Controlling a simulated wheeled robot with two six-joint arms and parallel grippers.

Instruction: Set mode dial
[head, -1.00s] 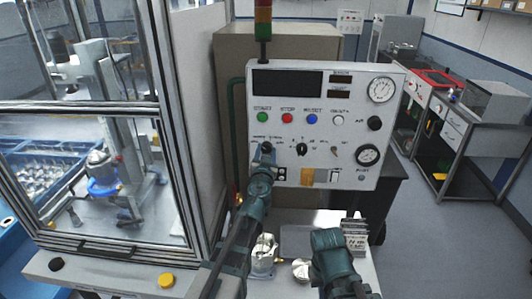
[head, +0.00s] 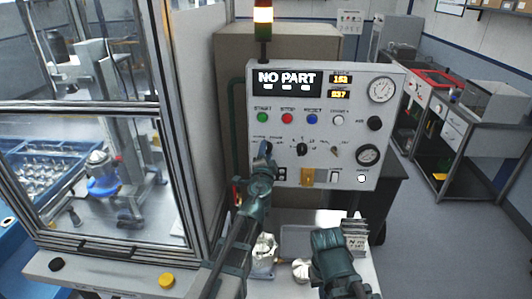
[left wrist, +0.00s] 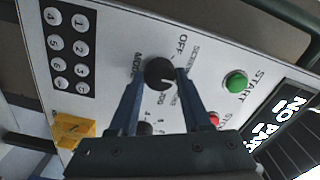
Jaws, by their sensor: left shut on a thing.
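The mode dial is a round black knob (left wrist: 160,72) on the white control panel (head: 290,88). In the left wrist view, labels reading MODE and OFF are printed around it, and other labels are partly covered. A pale mark shows on the knob, but I cannot read its setting surely. My left gripper (left wrist: 158,82) is shut on the knob, one finger on each side. In the head view my left gripper (head: 265,152) is at the panel's lower left and mostly hides the dial. My right arm shows at the bottom, but its fingers do not.
The panel display (head: 287,82) reads NO PART. Green, red and blue buttons sit above the dial, and another black knob (head: 302,149) is to its right. A glazed machine enclosure (head: 95,180) stands at left.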

